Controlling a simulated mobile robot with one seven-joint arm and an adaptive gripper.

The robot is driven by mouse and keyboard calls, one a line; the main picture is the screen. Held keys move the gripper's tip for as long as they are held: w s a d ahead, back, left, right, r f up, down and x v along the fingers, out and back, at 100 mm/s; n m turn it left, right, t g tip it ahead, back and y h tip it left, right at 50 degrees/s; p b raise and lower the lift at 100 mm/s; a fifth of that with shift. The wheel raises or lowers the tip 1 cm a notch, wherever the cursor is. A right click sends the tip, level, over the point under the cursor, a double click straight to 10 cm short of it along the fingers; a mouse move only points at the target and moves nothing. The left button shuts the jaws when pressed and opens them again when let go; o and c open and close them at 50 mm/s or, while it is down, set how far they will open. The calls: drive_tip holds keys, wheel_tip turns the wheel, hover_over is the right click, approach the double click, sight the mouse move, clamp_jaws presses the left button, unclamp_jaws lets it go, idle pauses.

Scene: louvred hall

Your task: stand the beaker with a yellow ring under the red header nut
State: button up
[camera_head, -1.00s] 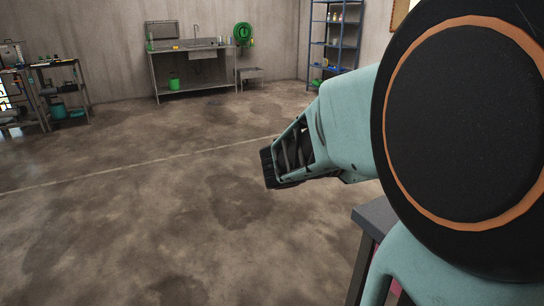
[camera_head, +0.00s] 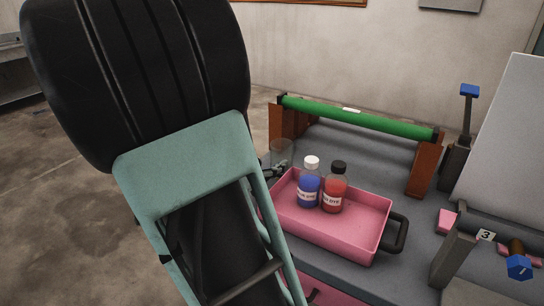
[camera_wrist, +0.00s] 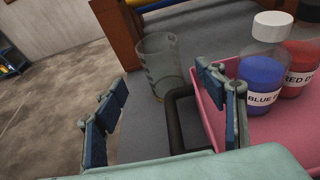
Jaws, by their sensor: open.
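A clear glass beaker (camera_wrist: 160,62) stands upright on the grey bench, ahead of my gripper in the wrist view. In the head view the beaker (camera_head: 282,153) is beyond the left end of a pink tray. In the head view my arm hides most of the gripper. I cannot make out a red header nut.
The pink tray (camera_head: 325,236) holds a blue dye bottle (camera_head: 309,185) and a red dye bottle (camera_head: 334,189). Its black handle (camera_wrist: 174,118) lies between my fingers and the beaker's base in the picture. A green bar (camera_head: 360,119) on brown supports stands behind.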

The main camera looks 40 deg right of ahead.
sight(276, 156)
drive_tip(key=x, duration=0.3)
drive_tip(key=shift+w+d+f+b, duration=0.1)
drive_tip(key=shift+d+f+b, duration=0.1)
drive_tip(key=shift+d+b, duration=0.15)
drive_tip(key=shift+r+b+x, duration=0.2)
drive_tip(key=shift+b+x, duration=0.1)
drive_tip(key=shift+x, duration=1.05)
drive_tip(key=shift+r+b+x, duration=0.15)
drive_tip(key=shift+b+x, duration=0.15)
drive_tip(key=shift+x, duration=1.1)
drive_tip(key=shift+d, duration=0.1)
drive_tip(key=shift+c, duration=0.3)
drive_tip(key=c, duration=1.3)
drive_tip(key=shift+r, duration=0.2)
